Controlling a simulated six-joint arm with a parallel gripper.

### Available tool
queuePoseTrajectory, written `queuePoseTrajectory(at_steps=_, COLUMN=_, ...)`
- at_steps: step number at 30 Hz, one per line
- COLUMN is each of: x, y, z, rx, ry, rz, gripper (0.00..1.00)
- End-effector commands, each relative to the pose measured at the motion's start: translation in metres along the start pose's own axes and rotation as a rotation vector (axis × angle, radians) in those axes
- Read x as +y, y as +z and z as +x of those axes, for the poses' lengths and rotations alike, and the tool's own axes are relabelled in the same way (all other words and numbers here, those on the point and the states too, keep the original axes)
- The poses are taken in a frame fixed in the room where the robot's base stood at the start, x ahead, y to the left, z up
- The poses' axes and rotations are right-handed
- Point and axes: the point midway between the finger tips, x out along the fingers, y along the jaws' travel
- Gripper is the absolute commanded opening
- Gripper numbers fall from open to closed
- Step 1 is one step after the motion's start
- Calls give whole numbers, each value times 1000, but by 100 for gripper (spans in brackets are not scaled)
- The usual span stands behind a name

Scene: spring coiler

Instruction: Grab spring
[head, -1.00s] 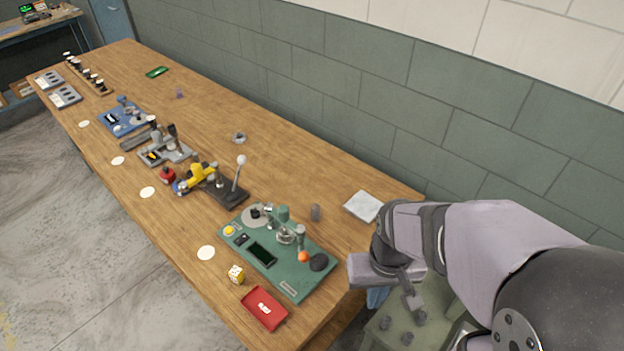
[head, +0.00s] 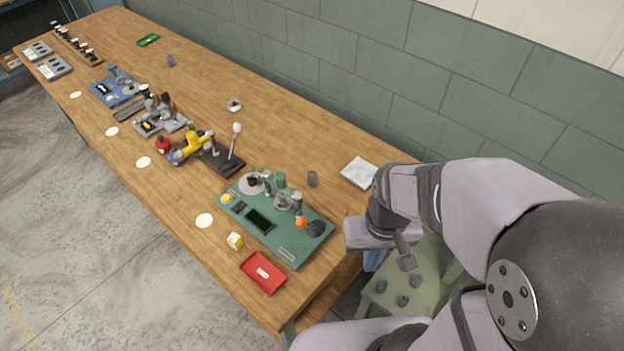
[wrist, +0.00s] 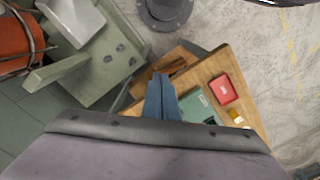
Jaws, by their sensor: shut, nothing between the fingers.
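A spring coiler with a green base (head: 293,240) stands at the near end of the wooden table, with a dark screen, an orange knob and small metal parts on top. No spring can be made out on it at this size. The coiler's green base (wrist: 199,107) shows only partly in the wrist view. My gripper (wrist: 160,78) has blue fingers held together, with nothing seen between them. In the head view my gripper (head: 373,260) hangs beyond the table's right edge, apart from the coiler, and is mostly hidden by my wrist.
A red tray (head: 263,274), a yellow-and-white cube (head: 235,241), a grey cylinder (head: 312,179) and a white pad (head: 359,172) lie around the coiler. A black lever device (head: 225,160) stands farther along. A green chair-like object (wrist: 105,65) is beside the table end.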

Motion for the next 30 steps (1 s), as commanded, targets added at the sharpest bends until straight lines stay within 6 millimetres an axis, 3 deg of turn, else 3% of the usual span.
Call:
queuePoseTrajectory(at_steps=11, x=0, y=0, z=0, rx=0, ry=0, rz=0, gripper=0)
queuePoseTrajectory(at_steps=17, x=0, y=0, z=0, rx=0, ry=0, rz=0, gripper=46)
queuePoseTrajectory(at_steps=26, x=0, y=-1, z=1, rx=2, ry=0, rz=0, gripper=46)
queuePoseTrajectory(at_steps=30, x=1, y=-15, z=13, rx=40, ry=7, rz=-5, gripper=46)
